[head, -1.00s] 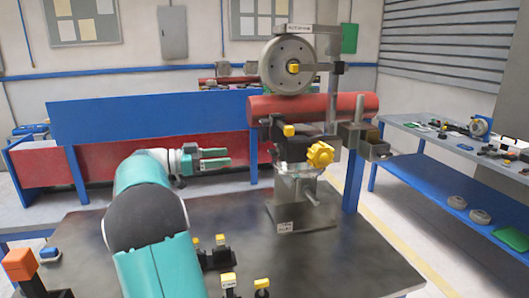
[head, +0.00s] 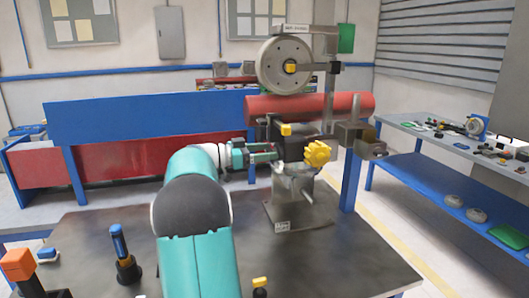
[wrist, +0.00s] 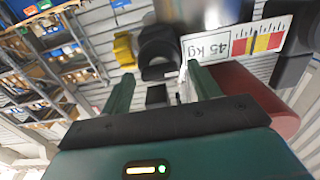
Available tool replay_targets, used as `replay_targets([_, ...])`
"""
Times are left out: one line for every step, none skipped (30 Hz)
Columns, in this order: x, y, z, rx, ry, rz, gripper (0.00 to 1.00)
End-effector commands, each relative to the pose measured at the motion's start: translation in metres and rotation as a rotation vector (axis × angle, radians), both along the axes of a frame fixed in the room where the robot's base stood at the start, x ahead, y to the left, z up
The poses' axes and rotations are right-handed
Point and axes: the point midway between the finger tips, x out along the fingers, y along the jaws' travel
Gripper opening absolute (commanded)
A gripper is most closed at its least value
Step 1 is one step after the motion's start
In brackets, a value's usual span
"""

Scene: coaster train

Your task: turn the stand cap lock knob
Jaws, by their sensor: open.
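The stand (head: 297,205) is a grey post on a square base, with a red cylinder (head: 345,104) across its top. A large lobed yellow knob (head: 317,153) sits on its front. A smaller yellow knob (head: 286,129) sits above and left of that. I cannot tell which is the cap lock knob. My gripper (head: 274,153) is open and level, its fingers pointing right at the stand's left side, below the smaller knob. In the wrist view my gripper (wrist: 160,88) has nothing clearly between its fingers. A yellow knob (wrist: 124,50) on a dark part shows beyond the fingertips.
A grey wheel (head: 285,66) with a yellow hub stands above the cylinder. A blue-topped peg (head: 120,245) stands on the dark table (head: 350,262) at left. A white "45 kg" label (wrist: 232,40) and a red surface (wrist: 255,90) lie close to the right finger.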

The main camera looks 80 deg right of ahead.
Motion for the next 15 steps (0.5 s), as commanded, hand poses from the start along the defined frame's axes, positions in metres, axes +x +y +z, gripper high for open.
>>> replay_targets([-0.0009,-0.0004,0.0,0.0,0.0,0.0,0.62])
replay_targets([-0.0011,-0.0005,0.0,0.0,0.0,0.0,0.62])
replay_targets([-0.0012,-0.0006,0.0,0.0,0.0,0.0,0.62])
replay_targets([-0.001,-0.0006,0.0,0.0,0.0,0.0,0.62])
replay_targets([-0.0009,-0.0006,0.0,0.0,0.0,0.0,0.62])
replay_targets([-0.0009,-0.0004,0.0,0.0,0.0,0.0,0.62])
replay_targets([-0.0009,-0.0004,0.0,0.0,0.0,0.0,0.62])
replay_targets([-0.0009,-0.0004,0.0,0.0,0.0,0.0,0.58])
replay_targets([-0.0009,-0.0004,0.0,0.0,0.0,0.0,0.5])
replay_targets([-0.0008,-0.0004,0.0,0.0,0.0,0.0,0.44])
replay_targets([-0.0008,-0.0004,0.0,0.0,0.0,0.0,0.38])
replay_targets([-0.0008,-0.0004,0.0,0.0,0.0,0.0,0.3])
replay_targets([-0.0008,-0.0004,0.0,0.0,0.0,0.0,0.24])
replay_targets([-0.0008,-0.0004,0.0,0.0,0.0,0.0,0.19])
replay_targets([-0.0007,-0.0003,-0.0001,0.0,0.0,0.0,0.17])
